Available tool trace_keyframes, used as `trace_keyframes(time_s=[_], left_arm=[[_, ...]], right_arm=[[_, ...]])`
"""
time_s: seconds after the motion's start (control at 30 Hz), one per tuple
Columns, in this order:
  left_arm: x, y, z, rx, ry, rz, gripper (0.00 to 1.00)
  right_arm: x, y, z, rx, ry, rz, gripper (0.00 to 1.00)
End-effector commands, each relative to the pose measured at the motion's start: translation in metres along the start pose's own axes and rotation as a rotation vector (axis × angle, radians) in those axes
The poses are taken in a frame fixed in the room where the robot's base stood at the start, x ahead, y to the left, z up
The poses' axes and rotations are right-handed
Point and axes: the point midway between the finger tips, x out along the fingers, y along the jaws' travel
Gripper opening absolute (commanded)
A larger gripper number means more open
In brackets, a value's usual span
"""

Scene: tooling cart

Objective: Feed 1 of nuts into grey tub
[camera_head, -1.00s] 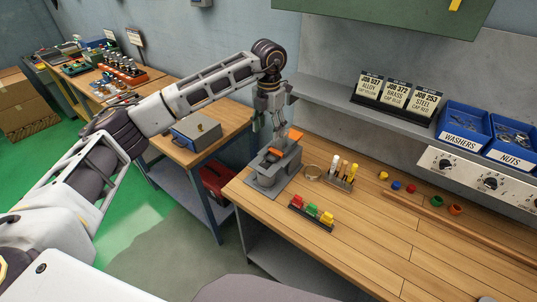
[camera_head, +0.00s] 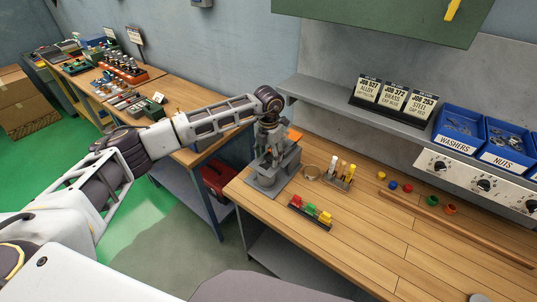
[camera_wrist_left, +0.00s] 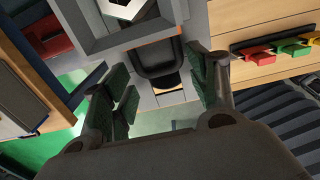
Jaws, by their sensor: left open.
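A blue bin labelled NUTS (camera_head: 500,163) holds metal nuts on the right of the shelf in the head view. A grey block-like fixture (camera_head: 268,182) stands at the bench's left end; I cannot tell whether it is the grey tub. My left gripper (camera_head: 268,140) is above this fixture and partly hides it. A pale piece with a dark hole (camera_wrist_left: 127,8) shows inside the frame. My right gripper is not seen.
A blue WASHERS bin (camera_head: 455,142) stands beside the nuts bin. Job cards (camera_head: 393,97) stand on the shelf. Red, green and yellow pieces (camera_head: 311,210) and a marker holder (camera_head: 340,180) are near the fixture. The bench's front middle (camera_head: 385,235) is clear.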

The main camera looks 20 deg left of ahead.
Motion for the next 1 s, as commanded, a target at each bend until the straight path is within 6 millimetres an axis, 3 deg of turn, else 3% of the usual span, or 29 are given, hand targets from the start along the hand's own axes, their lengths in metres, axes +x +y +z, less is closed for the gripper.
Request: trace_keyframes(time_s=[0.4, 0.8, 1.0], left_arm=[[0.0055, 0.0001, -0.0001, 0.0, 0.0, 0.0, 0.59], [0.0052, 0.0008, -0.0001, -0.001, 0.0, 0.001, 0.08], [0.0055, 0.0028, 0.0005, -0.002, 0.0, 0.002, 0.08]], right_arm=[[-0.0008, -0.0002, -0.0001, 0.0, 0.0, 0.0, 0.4], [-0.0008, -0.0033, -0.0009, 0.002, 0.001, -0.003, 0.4], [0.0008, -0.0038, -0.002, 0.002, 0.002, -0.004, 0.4]])
